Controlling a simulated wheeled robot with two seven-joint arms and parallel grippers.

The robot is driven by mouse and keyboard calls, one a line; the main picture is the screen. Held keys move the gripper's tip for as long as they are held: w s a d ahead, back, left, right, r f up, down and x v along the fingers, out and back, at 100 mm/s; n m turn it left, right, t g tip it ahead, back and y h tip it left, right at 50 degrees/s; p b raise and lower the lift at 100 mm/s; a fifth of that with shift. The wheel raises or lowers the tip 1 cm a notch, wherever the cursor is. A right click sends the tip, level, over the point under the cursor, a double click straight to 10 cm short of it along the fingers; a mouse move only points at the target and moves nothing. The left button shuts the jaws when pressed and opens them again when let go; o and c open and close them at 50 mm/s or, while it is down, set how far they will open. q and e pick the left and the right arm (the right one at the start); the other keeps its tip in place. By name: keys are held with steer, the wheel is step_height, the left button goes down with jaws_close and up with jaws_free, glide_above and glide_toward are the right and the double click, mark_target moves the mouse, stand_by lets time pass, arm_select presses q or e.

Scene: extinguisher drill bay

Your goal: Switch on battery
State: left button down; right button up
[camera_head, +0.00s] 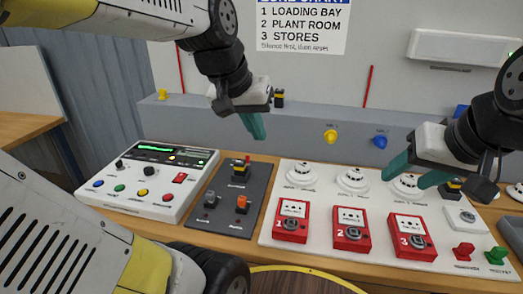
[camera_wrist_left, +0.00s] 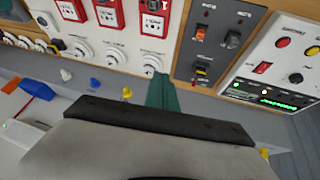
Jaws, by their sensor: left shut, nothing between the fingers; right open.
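A dark switch panel (camera_head: 222,214) lies on the bench. It carries a red, yellow and black switch (camera_head: 240,168) at the top, a grey switch (camera_head: 210,199) and an orange switch (camera_head: 242,203) below. Their labels are too small to read, so I cannot tell which is the battery. In the left wrist view the orange switch (camera_wrist_left: 200,34) and the grey switch (camera_wrist_left: 232,38) also show. My left gripper (camera_head: 257,127) is shut and empty, above and behind the panel, touching nothing visible. My right gripper (camera_head: 414,174) is open and empty above the white board.
A white console (camera_head: 148,183) with buttons and a lit display stands left of the panel. A white board (camera_head: 325,247) on the right carries several red call points and round white detectors. A grey ledge (camera_head: 300,131) with yellow and blue knobs runs behind.

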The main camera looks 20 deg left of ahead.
arm_select(q)
steer(key=w+a+f+n+g+y, duration=0.1)
steer(key=w+a+f+g, duration=0.3)
steer(key=w, duration=0.8)
steer(key=w+a+f, duration=0.3)
steer(key=w+a, duration=0.2)
steer(key=w, duration=0.7)
steer(key=w+a+f+g+y, duration=0.1)
steer(key=w+a+f, duration=0.2)
steer(key=w+f, duration=0.3)
step_height(320, 180, down, 2)
steer(key=shift+w+a+f, duration=0.1)
steer(key=shift+w+a, duration=0.25)
steer(key=shift+w, duration=0.05)
step_height(320, 180, down, 10)
steer(key=shift+f, duration=0.1)
